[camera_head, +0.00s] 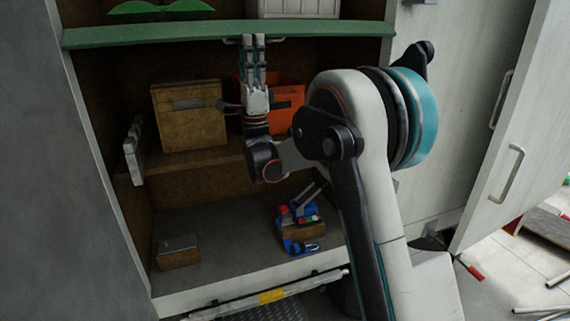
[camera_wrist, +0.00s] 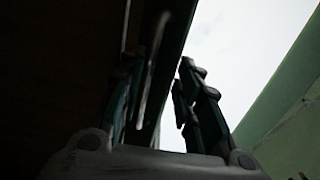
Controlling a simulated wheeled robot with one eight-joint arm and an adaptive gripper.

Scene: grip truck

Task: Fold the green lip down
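The green lip (camera_head: 150,34) is a long strip across the front edge of the upper shelf. The wrist view is dark, so contact is unclear.
On the shelf below are a brown box (camera_head: 190,115) and an orange bin (camera_head: 287,105), the bin partly behind my gripper. A small box with blue tools (camera_head: 300,225) sits on the compartment floor. An open door (camera_head: 510,140) stands at the right.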

